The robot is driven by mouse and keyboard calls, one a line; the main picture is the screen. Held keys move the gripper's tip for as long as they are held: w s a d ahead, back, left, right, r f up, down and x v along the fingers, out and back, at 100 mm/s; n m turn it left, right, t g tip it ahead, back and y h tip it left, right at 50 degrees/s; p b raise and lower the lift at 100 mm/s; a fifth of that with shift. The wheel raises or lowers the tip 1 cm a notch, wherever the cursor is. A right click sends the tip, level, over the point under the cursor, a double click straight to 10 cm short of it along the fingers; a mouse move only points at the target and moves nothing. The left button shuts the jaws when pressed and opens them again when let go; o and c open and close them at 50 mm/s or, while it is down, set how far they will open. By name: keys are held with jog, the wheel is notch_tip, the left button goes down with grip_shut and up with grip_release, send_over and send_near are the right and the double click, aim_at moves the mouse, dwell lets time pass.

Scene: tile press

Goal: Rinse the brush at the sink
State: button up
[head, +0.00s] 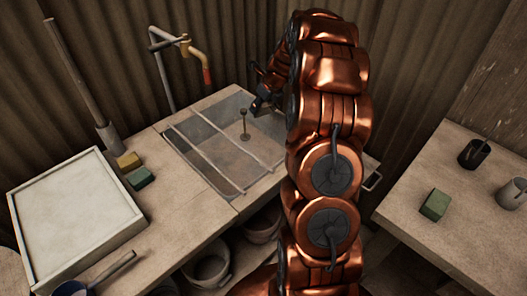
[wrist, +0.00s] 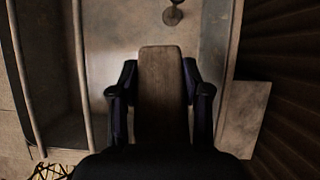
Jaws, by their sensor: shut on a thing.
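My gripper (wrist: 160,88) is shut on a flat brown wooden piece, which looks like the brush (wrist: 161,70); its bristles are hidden. In the head view my gripper (head: 262,99) hangs over the right back part of the sink (head: 220,160), largely hidden by my arm. I cannot make out the brush clearly there. The sink is a shallow grey basin with two thin bars across it and a small upright stopper or drain post (head: 244,128), also visible in the wrist view (wrist: 172,14). The tap (head: 187,45) arches at the sink's back left, its red-tipped spout pointing down. No water shows.
Left of the sink stand a yellow sponge (head: 129,160), a green block (head: 140,178) and a pale framed board (head: 75,215). Buckets (head: 208,268) sit below. The right table (head: 450,200) holds a green block (head: 435,204) and two cups. Corrugated walls close the back.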

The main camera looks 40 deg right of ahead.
dwell(0.3)
notch_tip(320, 180, up, 4)
jog(key=p, duration=0.4)
jog(key=shift+r, duration=0.1)
dwell(0.8)
